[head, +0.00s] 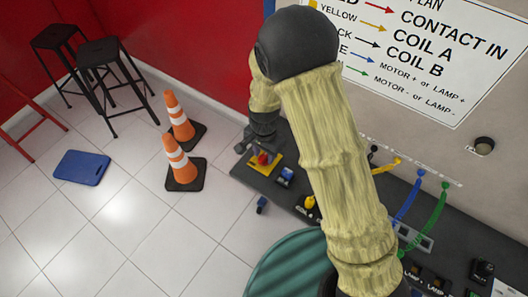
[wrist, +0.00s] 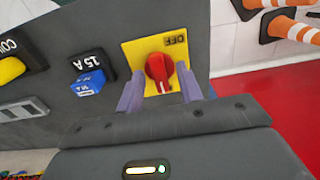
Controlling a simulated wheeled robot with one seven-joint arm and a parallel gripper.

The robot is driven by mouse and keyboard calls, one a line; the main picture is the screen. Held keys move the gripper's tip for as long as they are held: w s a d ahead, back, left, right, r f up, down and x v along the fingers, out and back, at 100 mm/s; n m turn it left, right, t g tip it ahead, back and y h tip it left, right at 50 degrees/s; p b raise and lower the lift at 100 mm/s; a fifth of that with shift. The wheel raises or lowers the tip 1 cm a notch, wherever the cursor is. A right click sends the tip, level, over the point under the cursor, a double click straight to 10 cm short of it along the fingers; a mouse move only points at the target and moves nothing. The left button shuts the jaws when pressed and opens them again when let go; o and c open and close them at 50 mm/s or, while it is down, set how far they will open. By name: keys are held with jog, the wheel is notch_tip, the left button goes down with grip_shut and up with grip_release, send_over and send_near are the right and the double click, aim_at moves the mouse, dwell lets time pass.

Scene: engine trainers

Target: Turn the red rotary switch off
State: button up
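The red rotary switch (wrist: 157,68) sits on a square yellow plate (wrist: 131,54) on the dark panel. The word OFF shows upside down at the plate's upper right in the wrist view. The knob's narrow end, with a pale mark, points downward in that view, away from the OFF word. My gripper (wrist: 159,84) is open, with one purple finger on each side of the knob. I cannot tell whether either finger touches it. In the head view the switch (head: 263,158) is partly hidden by my gripper (head: 257,152).
A blue 15 A part (wrist: 89,82) is left of the switch in the wrist view, with a yellow part (wrist: 10,69) farther left. Colored cables (head: 409,200) stand along the panel. Orange cones (head: 180,160), stools and a blue mat (head: 82,168) are on the floor.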

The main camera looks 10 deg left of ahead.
grip_shut()
jog(key=shift+n, duration=0.5)
jog(key=n, duration=0.3)
jog(key=shift+n, duration=0.3)
jog(key=n, duration=0.4)
jog(key=shift+b, duration=0.35)
jog(key=n, duration=0.5)
jog(key=shift+r, duration=0.1)
jog(key=n, duration=0.4)
jog(key=shift+w, duration=0.1)
jog(key=shift+a+n, duration=0.1)
jog(key=shift+n, duration=0.3)
